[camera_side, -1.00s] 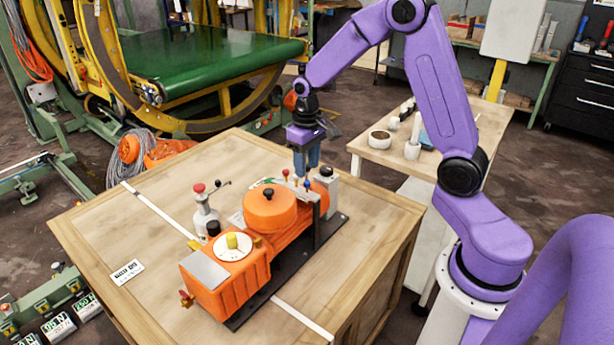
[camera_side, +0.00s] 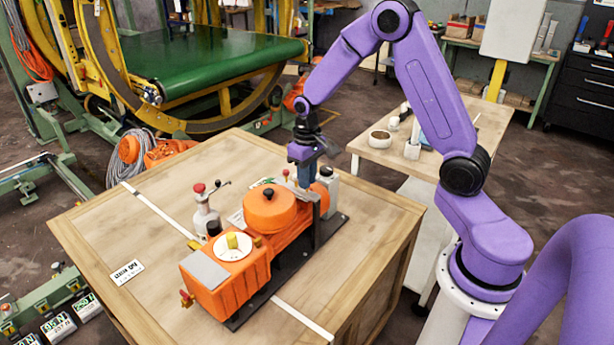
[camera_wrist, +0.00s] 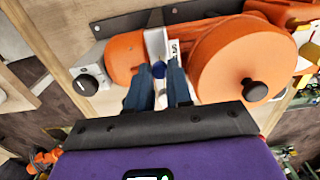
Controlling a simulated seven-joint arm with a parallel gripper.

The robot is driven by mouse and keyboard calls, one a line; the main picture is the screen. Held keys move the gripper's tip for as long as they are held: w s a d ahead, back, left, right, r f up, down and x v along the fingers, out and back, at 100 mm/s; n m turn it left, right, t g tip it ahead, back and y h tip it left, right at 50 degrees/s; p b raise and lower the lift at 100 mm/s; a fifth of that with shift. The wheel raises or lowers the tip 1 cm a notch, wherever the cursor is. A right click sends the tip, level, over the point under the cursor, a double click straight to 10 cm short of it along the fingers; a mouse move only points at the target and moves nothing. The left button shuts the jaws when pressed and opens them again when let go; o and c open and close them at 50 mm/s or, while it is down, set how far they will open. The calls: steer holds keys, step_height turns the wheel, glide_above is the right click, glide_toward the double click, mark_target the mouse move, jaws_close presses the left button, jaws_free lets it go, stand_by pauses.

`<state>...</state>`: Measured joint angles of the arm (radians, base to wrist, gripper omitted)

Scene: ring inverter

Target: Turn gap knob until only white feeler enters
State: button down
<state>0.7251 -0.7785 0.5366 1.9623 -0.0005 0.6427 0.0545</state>
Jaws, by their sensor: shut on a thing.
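An orange machine (camera_side: 222,287) stands on a dark base plate. On its front box, a yellow knob (camera_side: 232,241) sits on a white dial (camera_side: 240,252). My gripper (camera_side: 307,186) is down at the bracket behind the round orange housing (camera_side: 270,212). In the wrist view its two fingers (camera_wrist: 159,80) are close on either side of a small blue-topped piece (camera_wrist: 158,70) at a pale bracket (camera_wrist: 155,42). It appears shut on that piece, though the contact is partly hidden. I cannot clearly make out a white feeler.
A grey cylinder with a black cap (camera_side: 327,183) stands close to the right of my gripper. A pale fixture with a red knob (camera_side: 200,188) and lever stands left of the housing. The wooden top (camera_side: 120,225) is mostly clear at left.

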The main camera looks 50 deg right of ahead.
steer(key=shift+r, duration=0.6)
steer(key=shift+w, duration=0.1)
steer(key=c, duration=1)
jaws_free()
step_height(320, 180, up, 17)
steer(key=shift+r, duration=0.2)
